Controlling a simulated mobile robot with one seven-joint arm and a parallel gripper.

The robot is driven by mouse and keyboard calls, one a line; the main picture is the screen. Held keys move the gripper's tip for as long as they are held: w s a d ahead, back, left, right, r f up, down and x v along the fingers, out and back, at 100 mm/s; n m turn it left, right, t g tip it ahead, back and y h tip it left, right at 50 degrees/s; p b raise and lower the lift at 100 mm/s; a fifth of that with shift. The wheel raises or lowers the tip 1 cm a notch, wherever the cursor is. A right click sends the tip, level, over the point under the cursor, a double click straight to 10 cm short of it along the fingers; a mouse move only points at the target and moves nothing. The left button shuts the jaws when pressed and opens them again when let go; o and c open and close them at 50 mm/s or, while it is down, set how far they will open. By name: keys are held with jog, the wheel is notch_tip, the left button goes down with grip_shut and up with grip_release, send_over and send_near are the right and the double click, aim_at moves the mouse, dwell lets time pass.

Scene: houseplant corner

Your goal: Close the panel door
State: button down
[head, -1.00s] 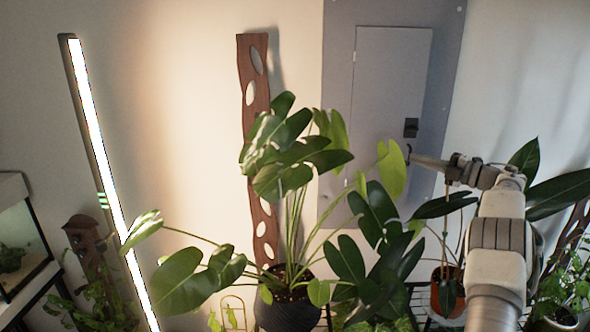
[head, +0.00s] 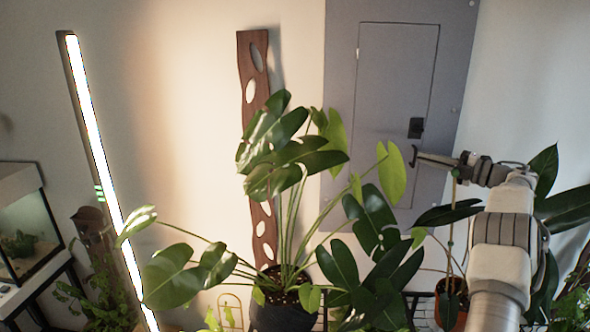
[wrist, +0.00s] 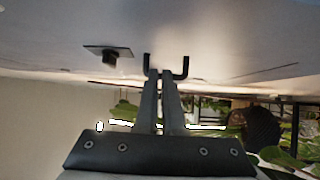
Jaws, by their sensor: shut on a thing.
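The grey panel (head: 342,100) is on the wall at the upper right of the head view. Its rectangular door (head: 395,80) looks flush or nearly flush with the frame; I cannot tell if a small gap is left. A dark square latch (head: 416,128) is near the door's right edge; it also shows in the wrist view (wrist: 108,53). Just below the latch is a small dark U-shaped piece, like a handle (wrist: 186,68). My gripper (head: 418,158) is at that piece, its fingers close together and shut on it. Leaves hide the panel's lower left.
A large potted plant (head: 290,150) stands left of my arm, its leaves close to my gripper. A smaller potted plant (head: 452,298) stands below my arm. A tall lit lamp (head: 95,150), a fish tank (head: 28,235) and a wooden board (head: 255,80) are further left.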

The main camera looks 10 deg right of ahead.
jog(key=shift+w+a+r, duration=0.15)
jog(key=shift+w+a, duration=0.05)
jog(key=shift+w, duration=0.25)
jog(key=shift+w+a+f, duration=0.1)
jog(key=shift+w+f, duration=0.25)
jog(key=shift+w, duration=0.3)
jog(key=shift+s+r, duration=0.1)
jog(key=shift+s, duration=0.15)
jog(key=shift+s+d, duration=0.1)
jog(key=shift+d, duration=0.1)
jog(key=shift+s+d, duration=0.15)
jog(key=shift+d, duration=0.05)
jog(key=b+v, duration=0.1)
jog(key=v, duration=1.5)
jog(key=shift+s, duration=0.3)
jog(key=shift+d, duration=0.15)
